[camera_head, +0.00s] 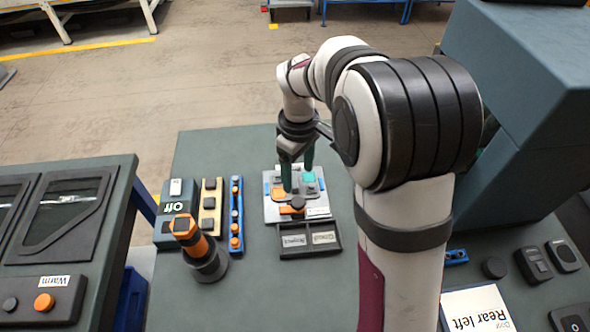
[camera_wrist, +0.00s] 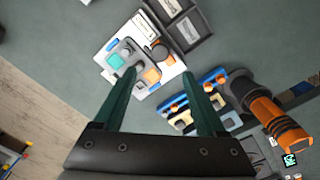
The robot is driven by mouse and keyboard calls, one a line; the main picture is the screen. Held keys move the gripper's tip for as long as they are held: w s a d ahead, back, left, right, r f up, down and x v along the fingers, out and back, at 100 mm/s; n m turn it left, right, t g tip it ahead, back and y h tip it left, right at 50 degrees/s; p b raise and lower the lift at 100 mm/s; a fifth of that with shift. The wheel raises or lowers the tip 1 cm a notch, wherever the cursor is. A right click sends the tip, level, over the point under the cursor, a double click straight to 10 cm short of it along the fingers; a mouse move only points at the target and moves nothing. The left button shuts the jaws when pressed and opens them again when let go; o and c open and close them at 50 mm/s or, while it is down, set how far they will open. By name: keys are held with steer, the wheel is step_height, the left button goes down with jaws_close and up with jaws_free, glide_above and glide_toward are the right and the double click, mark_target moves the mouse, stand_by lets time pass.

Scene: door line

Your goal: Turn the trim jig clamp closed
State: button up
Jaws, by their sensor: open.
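The trim jig appears to be the white plate (camera_head: 272,213) with orange, teal, blue and grey parts in the middle of the table. It also shows in the wrist view (camera_wrist: 172,73). A dark round knob (camera_head: 298,202) sits near its front edge; I cannot tell for sure that this is the clamp, nor its turn position. My gripper (camera_head: 297,172) is over the back part of the plate, its green fingers pointing down. In the wrist view my gripper (camera_wrist: 160,74) is open with nothing held, and the left fingertip overlaps the plate's edge. Whether a finger touches the plate is unclear.
A dark two-part tray (camera_head: 311,252) adjoins the plate's front. Left are a blue strip (camera_head: 236,225), a beige strip (camera_head: 211,218), a box marked Off (camera_head: 170,208) and an orange-and-black tool (camera_head: 197,248). A door panel stand (camera_head: 60,215) is far left.

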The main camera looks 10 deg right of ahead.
mark_target(298, 201)
step_height(298, 201, down, 10)
steer(key=shift+r, duration=0.1)
jaws_close()
stand_by(0.4)
